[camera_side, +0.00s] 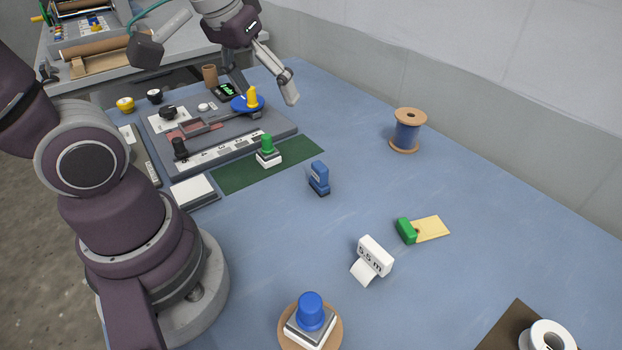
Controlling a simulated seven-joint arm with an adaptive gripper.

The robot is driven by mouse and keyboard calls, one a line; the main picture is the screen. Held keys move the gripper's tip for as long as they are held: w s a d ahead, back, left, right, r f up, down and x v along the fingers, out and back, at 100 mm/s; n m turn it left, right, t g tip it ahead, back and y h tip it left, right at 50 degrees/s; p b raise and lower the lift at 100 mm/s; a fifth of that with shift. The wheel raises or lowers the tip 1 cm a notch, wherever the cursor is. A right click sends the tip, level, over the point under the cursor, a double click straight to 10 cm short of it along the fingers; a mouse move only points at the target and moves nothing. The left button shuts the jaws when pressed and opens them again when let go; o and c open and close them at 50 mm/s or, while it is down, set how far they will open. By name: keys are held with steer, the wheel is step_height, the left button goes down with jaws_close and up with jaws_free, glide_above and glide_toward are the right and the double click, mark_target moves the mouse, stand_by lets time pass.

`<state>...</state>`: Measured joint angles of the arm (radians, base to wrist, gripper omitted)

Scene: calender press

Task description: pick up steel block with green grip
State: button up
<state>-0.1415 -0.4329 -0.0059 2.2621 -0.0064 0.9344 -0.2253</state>
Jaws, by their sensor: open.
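The steel block with green grip (267,151) stands upright on a dark green mat (235,176) in front of the grey press panel. Its light square base and green knob are both visible. My gripper (266,88) is open, up and behind it at the far side of the panel, well apart from it. The fingers are spread near a yellow-gripped piece on a blue disc (252,97); I cannot tell whether they touch it. A similar block with a blue grip (310,314) stands on a round wooden coaster at the front.
A blue stapler-like item (319,178) stands right of the mat. A black knob (180,148) rises from the panel. The blue table's right side is mostly free.

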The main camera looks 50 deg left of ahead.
steer(key=w+a+f+n+g, duration=0.2)
steer(key=w+a+f+n, duration=0.15)
steer(key=a+n, duration=0.3)
steer(key=n+g, duration=0.2)
steer(key=n, duration=0.4)
glide_above(266, 136)
step_height(266, 136, down, 6)
steer(key=r, duration=0.1)
steer(key=shift+n+h, duration=0.3)
steer(key=shift+n, duration=0.35)
step_height(266, 136, down, 12)
steer(key=shift+r, duration=0.1)
steer(key=c, duration=1.3)
